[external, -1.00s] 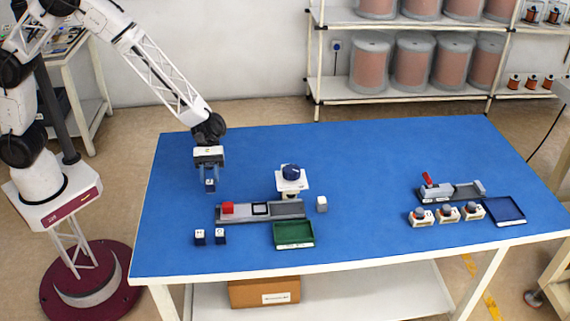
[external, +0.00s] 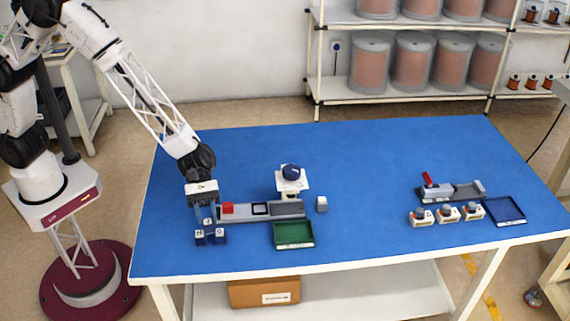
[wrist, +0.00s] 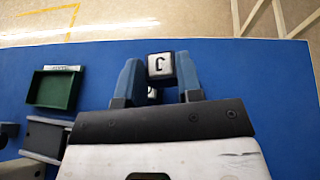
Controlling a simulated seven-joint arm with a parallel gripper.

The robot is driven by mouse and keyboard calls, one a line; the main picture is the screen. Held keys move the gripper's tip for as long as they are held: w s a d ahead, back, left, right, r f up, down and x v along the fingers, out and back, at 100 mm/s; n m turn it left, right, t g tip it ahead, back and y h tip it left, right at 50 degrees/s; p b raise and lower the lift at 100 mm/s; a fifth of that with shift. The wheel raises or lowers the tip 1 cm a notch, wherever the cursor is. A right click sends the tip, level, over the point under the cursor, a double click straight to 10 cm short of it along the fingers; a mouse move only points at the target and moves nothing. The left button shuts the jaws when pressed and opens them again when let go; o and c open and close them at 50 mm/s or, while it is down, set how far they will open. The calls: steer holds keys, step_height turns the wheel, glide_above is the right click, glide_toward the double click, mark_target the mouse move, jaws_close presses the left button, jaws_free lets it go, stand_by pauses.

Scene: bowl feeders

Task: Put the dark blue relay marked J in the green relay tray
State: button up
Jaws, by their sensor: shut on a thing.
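My gripper (external: 206,214) is shut on a dark blue relay (external: 208,222) with a white top that appears to read J. In the wrist view, the relay (wrist: 160,66) sits between my blue fingers (wrist: 159,82), its letter turned around. Two similar dark blue relays, a left one (external: 200,238) and a right one (external: 220,237), stand on the table just in front of the held one. Whether the held relay touches them or the table is unclear. The green relay tray (external: 294,235) lies to the right and looks empty; it also shows in the wrist view (wrist: 54,90).
A grey fixture (external: 284,209) with a red block (external: 228,208) lies between my gripper and the tray's back side. A white stand with a dark blue knob (external: 291,173) and a small grey block (external: 321,204) are nearby. A blue tray (external: 505,210) is far right.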

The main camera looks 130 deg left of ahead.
steer(key=w+d+f+n+y, duration=0.1)
steer(key=w+d, duration=0.2)
steer(key=d, duration=0.7)
steer(key=w+d+f+n+t+y, duration=0.1)
steer(key=w+d+f, duration=0.1)
steer(key=d, duration=0.8)
steer(key=w+d+f+n+t+y, duration=0.1)
steer(key=w+d, duration=0.3)
steer(key=d, duration=0.6)
steer(key=shift+f+n+y, duration=0.3)
steer(key=shift+f+y, duration=0.1)
steer(key=shift+f, duration=0.2)
steer(key=shift+a, duration=0.15)
